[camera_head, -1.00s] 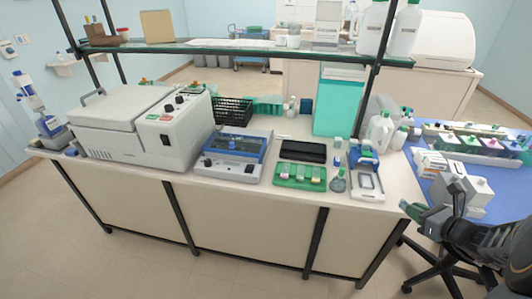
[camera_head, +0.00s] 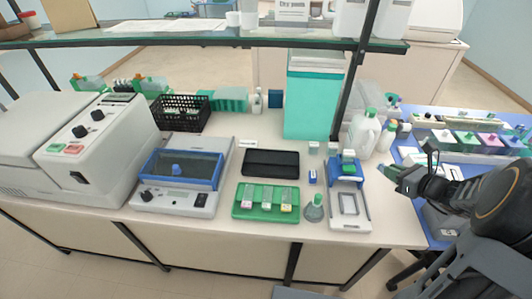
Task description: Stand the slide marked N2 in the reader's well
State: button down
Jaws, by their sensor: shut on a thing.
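My gripper (camera_head: 393,174) is at the right, beyond the white bench's right edge and over the blue table. It is shut on a small slide-like piece with a green end (camera_head: 384,170); no mark can be read on it. A green tray (camera_head: 238,212) on the bench holds slides (camera_head: 266,196) with pink and yellow ends, their marks too small to read. A small blue device (camera_head: 346,182) with green on top stands left of my gripper. A white plate with a rectangular window (camera_head: 349,224) lies in front of it. I cannot tell which of these is the reader.
A black tray (camera_head: 270,163), a conical flask (camera_head: 314,212) and a blue-lidded machine (camera_head: 180,170) stand on the bench. White bottles (camera_head: 365,135) stand behind the blue device. A glass shelf (camera_head: 200,39) spans above. The bench's front right corner is clear.

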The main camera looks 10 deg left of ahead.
aim_at(377, 196)
jog(key=shift+w+f, duration=0.2)
jog(key=shift+f, duration=2.3)
jog(key=shift+w+f, duration=0.2)
jog(key=shift+f, duration=2.3)
jog(key=shift+f, duration=0.15)
jog(key=c, duration=1.2)
grip_release()
